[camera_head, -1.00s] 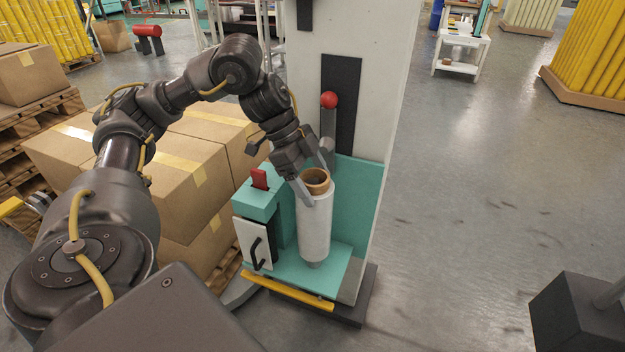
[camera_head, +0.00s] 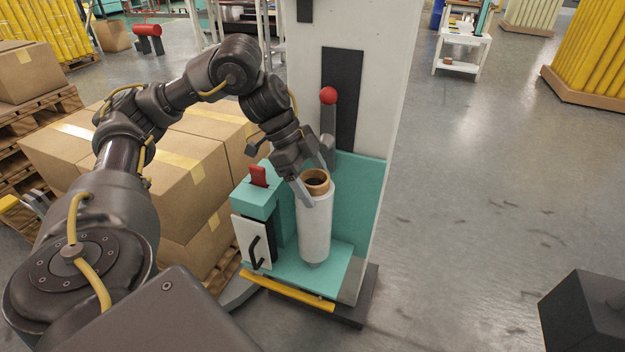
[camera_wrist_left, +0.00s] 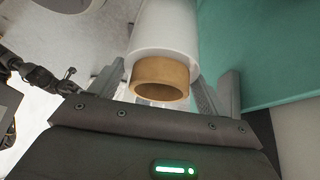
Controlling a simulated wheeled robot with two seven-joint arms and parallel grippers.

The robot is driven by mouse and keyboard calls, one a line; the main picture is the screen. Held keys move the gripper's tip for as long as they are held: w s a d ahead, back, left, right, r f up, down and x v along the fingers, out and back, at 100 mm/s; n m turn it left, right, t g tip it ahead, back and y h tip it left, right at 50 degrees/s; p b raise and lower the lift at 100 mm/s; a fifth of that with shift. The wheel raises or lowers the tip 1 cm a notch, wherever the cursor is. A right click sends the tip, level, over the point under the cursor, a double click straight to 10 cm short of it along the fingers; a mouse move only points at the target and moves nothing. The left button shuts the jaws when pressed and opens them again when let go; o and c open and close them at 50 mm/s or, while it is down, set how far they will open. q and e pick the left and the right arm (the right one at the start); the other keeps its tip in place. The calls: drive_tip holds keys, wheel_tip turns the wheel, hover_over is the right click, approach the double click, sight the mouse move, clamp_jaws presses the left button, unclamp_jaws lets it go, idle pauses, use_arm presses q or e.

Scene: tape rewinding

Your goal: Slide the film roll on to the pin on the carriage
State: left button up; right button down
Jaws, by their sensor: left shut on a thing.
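The film roll (camera_head: 314,229) is a white cylinder with a brown cardboard core sticking out at its top. It stands upright over the teal carriage (camera_head: 335,272). My left gripper (camera_head: 314,182) is shut on the roll's upper end, one finger on each side. In the left wrist view the brown core (camera_wrist_left: 160,78) and the white film show between the fingers of my left gripper (camera_wrist_left: 207,97). A small grey piece shows under the roll's lower end. The pin itself is hidden, so I cannot tell whether the roll is around it.
A pale column (camera_head: 357,50) with a red-knobbed lever (camera_head: 328,97) stands right behind the roll. A teal box with a red switch (camera_head: 258,176) is just left of it. Cardboard boxes (camera_head: 180,190) are stacked farther left.

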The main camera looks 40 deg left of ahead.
drive_tip(key=shift+r+p, duration=0.65)
drive_tip(key=shift+r, duration=0.05)
idle(0.7)
drive_tip(key=shift+r, duration=0.2)
drive_tip(key=shift+s+r+p, duration=0.1)
drive_tip(key=shift+r+p, duration=0.3)
drive_tip(key=shift+p, duration=0.2)
idle(1.2)
drive_tip(key=shift+r+p, duration=0.45)
drive_tip(key=shift+r+p, duration=1.05)
idle(1.3)
drive_tip(key=shift+r, duration=0.25)
drive_tip(key=shift+r+p, duration=0.1)
drive_tip(key=shift+p, duration=0.25)
drive_tip(key=shift+r+p, duration=0.35)
drive_tip(key=shift+r, duration=0.2)
idle(0.7)
